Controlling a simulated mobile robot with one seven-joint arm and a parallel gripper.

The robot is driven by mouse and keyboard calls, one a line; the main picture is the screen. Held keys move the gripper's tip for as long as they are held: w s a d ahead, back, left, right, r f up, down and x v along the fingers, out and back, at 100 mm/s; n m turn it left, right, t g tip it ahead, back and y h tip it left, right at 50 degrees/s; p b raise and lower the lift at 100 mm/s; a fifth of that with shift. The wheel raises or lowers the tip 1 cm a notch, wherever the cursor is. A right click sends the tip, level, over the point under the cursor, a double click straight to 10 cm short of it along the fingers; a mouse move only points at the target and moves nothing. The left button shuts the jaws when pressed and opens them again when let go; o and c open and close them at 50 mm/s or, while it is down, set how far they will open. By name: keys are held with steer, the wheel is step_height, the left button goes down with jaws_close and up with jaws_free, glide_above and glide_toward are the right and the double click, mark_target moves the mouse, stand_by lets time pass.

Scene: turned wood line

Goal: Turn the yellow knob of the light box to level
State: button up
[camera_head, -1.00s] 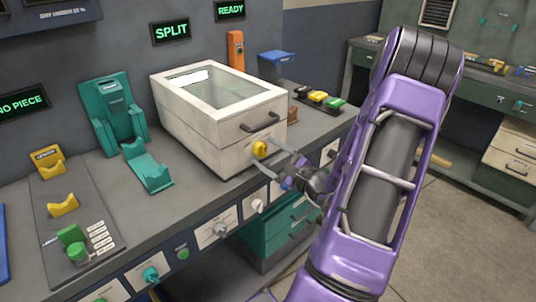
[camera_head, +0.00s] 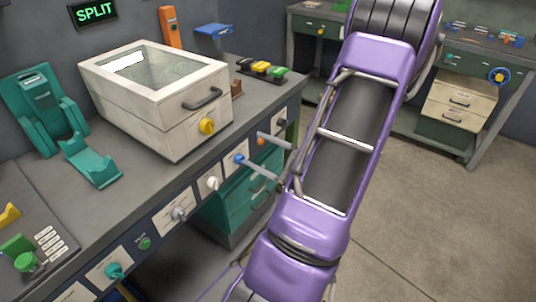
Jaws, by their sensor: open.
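The light box (camera_head: 135,115) is a white case with a glass top and a dark front handle, standing on the grey bench. Its yellow knob (camera_head: 207,126) is on the front face below the handle. The knob's exact angle is too small to read. My gripper (camera_head: 248,147) is open and empty, to the right of the knob and a little lower in the picture. Its two fingers point toward the box and are clear of the knob. My arm hides part of the bench's right end.
Teal cradles (camera_head: 90,162) stand left of the box. Yellow, green and dark buttons (camera_head: 262,69) sit behind it at the right. White and teal knobs line the bench's front edge, above teal drawers (camera_head: 235,205). Open floor (camera_head: 410,200) lies to the right.

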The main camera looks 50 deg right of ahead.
steer(key=shift+s, duration=1.2)
steer(key=shift+w, duration=0.1)
